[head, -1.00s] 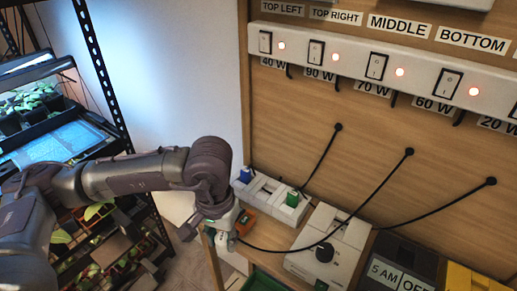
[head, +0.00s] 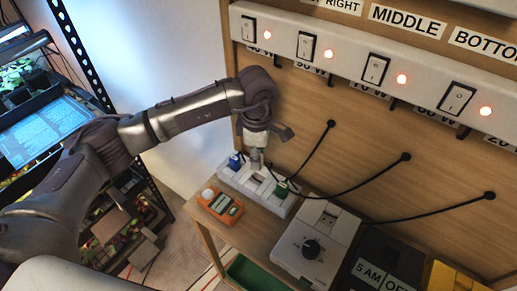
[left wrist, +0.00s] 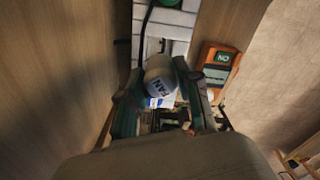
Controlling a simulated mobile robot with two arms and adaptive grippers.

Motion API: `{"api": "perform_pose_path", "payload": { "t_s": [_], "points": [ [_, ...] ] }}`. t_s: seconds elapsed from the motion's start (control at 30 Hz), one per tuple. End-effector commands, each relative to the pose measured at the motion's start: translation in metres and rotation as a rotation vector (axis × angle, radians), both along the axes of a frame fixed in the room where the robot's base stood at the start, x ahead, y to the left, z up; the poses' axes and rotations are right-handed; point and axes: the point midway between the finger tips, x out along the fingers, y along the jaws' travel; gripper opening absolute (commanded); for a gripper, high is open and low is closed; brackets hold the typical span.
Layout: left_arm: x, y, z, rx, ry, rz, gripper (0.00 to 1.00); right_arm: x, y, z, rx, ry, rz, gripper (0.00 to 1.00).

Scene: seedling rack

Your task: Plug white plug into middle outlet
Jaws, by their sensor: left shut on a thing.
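My left gripper (head: 257,157) points down over the middle of the white outlet strip (head: 229,177), between the blue plug (head: 235,160) at its left end and the green plug (head: 281,188) toward its right. In the left wrist view, my left gripper (left wrist: 170,88) is shut on the white plug (left wrist: 160,78), whose round back reads "FAN". The outlet strip (left wrist: 165,38) runs up behind it. The prongs and the middle outlet are hidden, so I cannot tell whether the plug touches the strip. My right gripper is not in view.
An orange meter (head: 220,205) lies on the shelf in front of the strip. A white box with a black dial (head: 318,240) stands right of it. Black cables (head: 350,188) hang from the wooden back panel. A switch bar (head: 340,62) with lit red lamps runs above.

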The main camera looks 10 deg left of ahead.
Motion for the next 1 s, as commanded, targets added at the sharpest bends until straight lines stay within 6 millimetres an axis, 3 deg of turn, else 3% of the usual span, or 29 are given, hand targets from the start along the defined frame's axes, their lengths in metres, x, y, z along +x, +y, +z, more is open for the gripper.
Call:
{"api": "perform_pose_path", "payload": {
  "t_s": [0.1, 0.2, 0.6, 0.87, 1.0],
  "points": [
    [0.003, -0.003, 0.0, 0.002, 0.001, 0.049, 0.0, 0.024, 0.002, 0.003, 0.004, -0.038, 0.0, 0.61],
    [0.003, -0.003, -0.003, 0.002, 0.001, 0.054, 0.0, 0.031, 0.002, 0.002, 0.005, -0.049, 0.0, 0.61],
    [0.003, -0.002, -0.029, 0.002, 0.002, 0.052, 0.0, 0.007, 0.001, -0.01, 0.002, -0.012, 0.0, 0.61],
    [0.002, -0.002, -0.05, 0.002, 0.002, 0.05, 0.0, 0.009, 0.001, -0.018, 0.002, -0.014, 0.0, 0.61],
    [0.003, -0.002, -0.061, 0.002, 0.0, 0.05, 0.0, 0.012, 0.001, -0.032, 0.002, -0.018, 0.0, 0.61]
  ]
}}
